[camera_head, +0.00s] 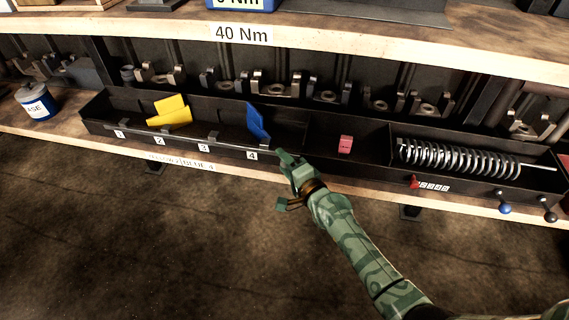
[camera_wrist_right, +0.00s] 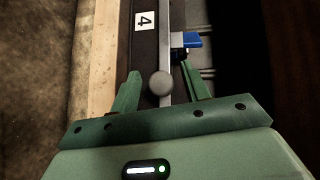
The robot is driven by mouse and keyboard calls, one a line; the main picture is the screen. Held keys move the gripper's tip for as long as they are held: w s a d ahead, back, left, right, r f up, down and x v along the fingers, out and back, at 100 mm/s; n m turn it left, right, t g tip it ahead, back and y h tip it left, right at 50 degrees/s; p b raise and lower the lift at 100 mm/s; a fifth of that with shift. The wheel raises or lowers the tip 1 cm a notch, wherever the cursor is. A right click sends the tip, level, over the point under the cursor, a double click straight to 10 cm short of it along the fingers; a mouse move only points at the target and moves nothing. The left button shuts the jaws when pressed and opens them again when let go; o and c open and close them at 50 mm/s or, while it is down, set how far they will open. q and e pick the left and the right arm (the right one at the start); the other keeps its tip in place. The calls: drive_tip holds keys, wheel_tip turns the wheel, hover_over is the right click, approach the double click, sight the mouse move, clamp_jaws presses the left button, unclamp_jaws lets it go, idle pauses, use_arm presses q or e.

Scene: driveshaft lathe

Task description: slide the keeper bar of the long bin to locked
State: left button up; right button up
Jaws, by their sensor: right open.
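The long bin (camera_head: 95,112) is a black tray on the lower shelf, with labels 1 to 4 along its front. Its keeper bar (camera_head: 185,138) is a thin grey rod along the front edge. In the right wrist view, the bar (camera_wrist_right: 164,45) runs up the picture and has a round grey knob (camera_wrist_right: 161,84) at its near end. My right gripper (camera_head: 288,157) is at the bin's front, just right of label 4. In the wrist view its open fingers (camera_wrist_right: 159,76) stand either side of the knob, with gaps showing. My left gripper is not in view.
Yellow pieces (camera_head: 172,112) and a blue piece (camera_head: 258,122) stand in the bin. To the right are a pink block (camera_head: 345,144) and a spring (camera_head: 455,157). The upper shelf edge (camera_head: 350,47) overhangs behind. Floor in front is clear.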

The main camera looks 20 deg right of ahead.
sight(261, 153)
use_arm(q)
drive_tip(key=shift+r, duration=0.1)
use_arm(e)
drive_tip(key=shift+w, duration=0.1)
